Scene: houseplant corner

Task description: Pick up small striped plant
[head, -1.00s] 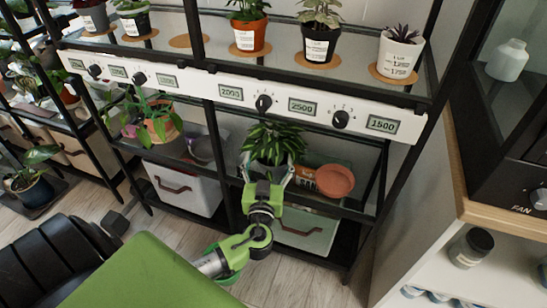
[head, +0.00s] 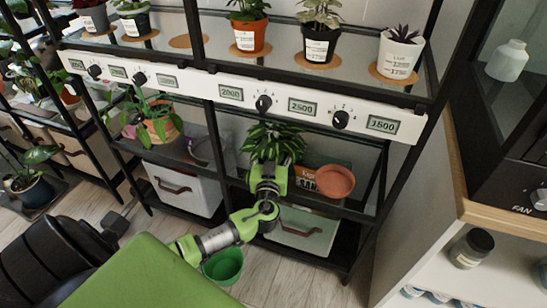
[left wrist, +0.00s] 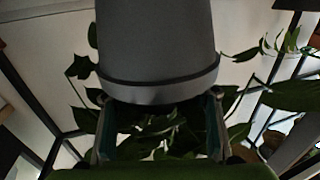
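A leafy dark green plant (head: 275,143) stands on the middle shelf in the head view; I cannot make out clear stripes on its leaves. My left gripper (head: 268,166) is right in front of it and hides its pot. In the left wrist view a large grey pot (left wrist: 160,45) fills the upper middle, its rim band downward in the picture and leaves (left wrist: 165,135) below it. The two fingers of my left gripper (left wrist: 160,125) stand apart at the two sides of the rim; I cannot tell whether they press on it. My right gripper is not in view.
A terracotta pot (head: 335,182) and a small box (head: 304,176) sit just right of the plant. A dial panel (head: 230,92) runs above it. Black rack posts (head: 220,160) stand close by. Bins fill the bottom shelf, and a green bucket (head: 223,266) stands on the floor.

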